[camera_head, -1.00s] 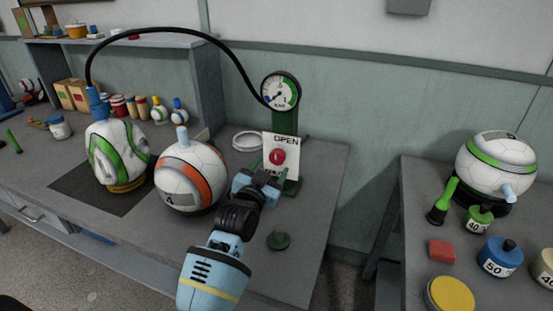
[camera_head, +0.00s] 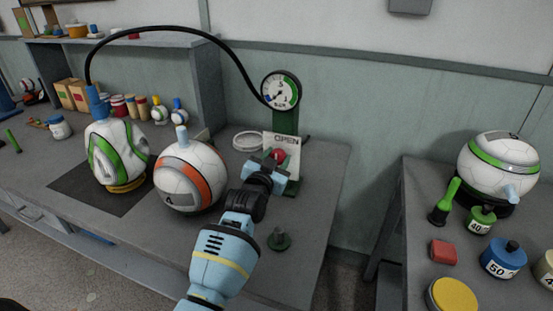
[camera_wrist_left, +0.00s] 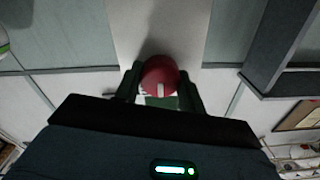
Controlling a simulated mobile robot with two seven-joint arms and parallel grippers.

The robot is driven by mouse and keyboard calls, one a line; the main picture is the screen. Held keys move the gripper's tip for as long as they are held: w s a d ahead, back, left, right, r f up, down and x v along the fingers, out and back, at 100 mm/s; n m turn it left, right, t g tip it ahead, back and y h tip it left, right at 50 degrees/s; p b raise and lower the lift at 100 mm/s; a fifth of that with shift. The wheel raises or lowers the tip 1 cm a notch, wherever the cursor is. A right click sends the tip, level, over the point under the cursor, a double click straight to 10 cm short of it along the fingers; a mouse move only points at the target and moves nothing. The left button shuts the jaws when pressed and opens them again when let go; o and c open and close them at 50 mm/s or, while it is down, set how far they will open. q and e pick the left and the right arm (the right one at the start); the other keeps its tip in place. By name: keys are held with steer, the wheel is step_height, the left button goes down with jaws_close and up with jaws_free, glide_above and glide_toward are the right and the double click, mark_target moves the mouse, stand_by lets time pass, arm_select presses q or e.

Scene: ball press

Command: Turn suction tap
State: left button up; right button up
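The suction tap is a round red knob (camera_head: 278,157) on a white panel marked OPEN (camera_head: 286,142), mounted on a green stand (camera_head: 286,122) at the back of the bench. In the left wrist view the knob (camera_wrist_left: 160,72), with a white mark, sits between two dark fingers. My left gripper (camera_head: 268,168) is open just in front of the knob, with a finger on either side; I cannot tell whether they touch it. The gripper partly hides the panel. A gauge (camera_head: 281,91) tops the stand. My right gripper is not in view.
A white-and-orange ball (camera_head: 190,180) stands close left of my left arm. A white-and-green ball (camera_head: 116,155), with a black hose (camera_head: 170,31) running to the gauge, is further left. A second table (camera_head: 420,210) stands right.

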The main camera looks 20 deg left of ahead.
arm_select(q)
steer(key=c, duration=0.5)
steer(key=shift+o, duration=0.2)
